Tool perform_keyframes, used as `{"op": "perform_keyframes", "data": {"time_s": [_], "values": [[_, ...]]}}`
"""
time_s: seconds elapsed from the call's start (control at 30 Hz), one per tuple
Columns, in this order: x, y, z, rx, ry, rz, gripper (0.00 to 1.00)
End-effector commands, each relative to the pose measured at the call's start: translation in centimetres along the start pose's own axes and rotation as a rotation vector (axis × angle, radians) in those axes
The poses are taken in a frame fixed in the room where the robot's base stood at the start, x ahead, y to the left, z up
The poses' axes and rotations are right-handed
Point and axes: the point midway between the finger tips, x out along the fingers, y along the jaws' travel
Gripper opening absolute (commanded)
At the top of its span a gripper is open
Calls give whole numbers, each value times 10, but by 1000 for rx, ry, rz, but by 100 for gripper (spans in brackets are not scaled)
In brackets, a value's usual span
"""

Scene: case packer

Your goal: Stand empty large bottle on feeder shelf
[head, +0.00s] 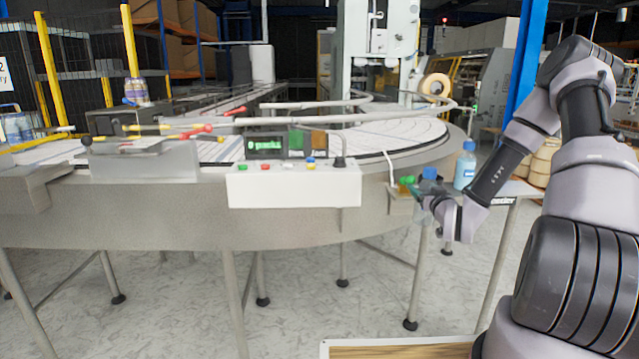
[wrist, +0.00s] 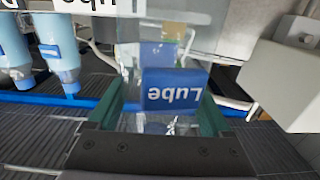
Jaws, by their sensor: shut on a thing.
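My gripper (wrist: 160,112) is shut on a clear, see-through large bottle with a blue "Lube" label (wrist: 172,90). The green fingers lie on both sides of it, and the label reads upside down in the wrist view. No coloured contents show in it. In the head view my gripper (head: 424,190) is at the right end of the machine, beside a narrow shelf (head: 502,197) with lettering on its front edge. A light blue bottle with a blue cap (head: 465,165) stands there. Where the held bottle's base is relative to the shelf cannot be told.
Light blue bottles (wrist: 65,65) show at the left of the wrist view, near a blue rail (wrist: 50,98). A pale box-shaped part (wrist: 285,85) is at the right. A control box (head: 293,185) and round conveyor table (head: 400,140) lie left of my gripper.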

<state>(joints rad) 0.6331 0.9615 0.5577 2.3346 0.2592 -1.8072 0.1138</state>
Motion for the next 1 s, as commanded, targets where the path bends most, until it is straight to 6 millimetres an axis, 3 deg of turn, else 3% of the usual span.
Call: {"op": "perform_keyframes", "data": {"time_s": [0.03, 0.37, 0.73, 1.0], "values": [[-2, -10, 13, 5, -5, 7, 29], [-9, -39, 54, 2, -2, 50, 29], [-10, -38, 50, -3, 0, 48, 29], [-58, -38, 26, 1, 0, 52, 29]]}}
